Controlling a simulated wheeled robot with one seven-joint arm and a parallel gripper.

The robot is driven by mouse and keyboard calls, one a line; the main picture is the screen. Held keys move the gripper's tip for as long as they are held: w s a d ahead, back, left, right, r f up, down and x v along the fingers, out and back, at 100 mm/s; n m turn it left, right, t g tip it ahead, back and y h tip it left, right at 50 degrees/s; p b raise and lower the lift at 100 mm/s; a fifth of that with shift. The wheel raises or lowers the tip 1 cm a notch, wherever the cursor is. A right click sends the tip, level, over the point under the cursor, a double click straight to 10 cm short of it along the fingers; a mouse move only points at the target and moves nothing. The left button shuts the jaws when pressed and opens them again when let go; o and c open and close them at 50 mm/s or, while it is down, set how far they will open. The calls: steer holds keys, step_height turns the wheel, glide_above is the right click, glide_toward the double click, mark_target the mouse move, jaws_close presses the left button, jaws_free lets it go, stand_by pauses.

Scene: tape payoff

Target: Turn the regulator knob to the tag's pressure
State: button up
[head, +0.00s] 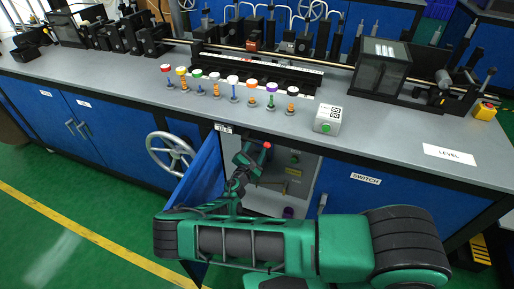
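My green and black arm reaches to the open cabinet under the bench in the head view. My gripper (252,162) is at the cabinet opening, small and dark, and its fingers cannot be made out. A small red round part (267,145) shows right beside it. Inside is a grey-green panel (285,172) with small fittings and a brass-coloured bar. A purple piece (288,212) sits low in the cabinet. I cannot tell which part is the regulator knob.
The blue cabinet door (200,180) stands open left of my arm. A grey handwheel (170,150) is left of it. Several coloured-top valves (233,88) stand on the bench, with a white box (327,120) with a green button to their right. Green floor is open at left.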

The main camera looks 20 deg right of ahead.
steer(key=shift+w, duration=0.1)
steer(key=c, duration=1.1)
steer(key=shift+d, duration=0.1)
steer(key=shift+m, duration=0.3)
steer(key=o, duration=1.1)
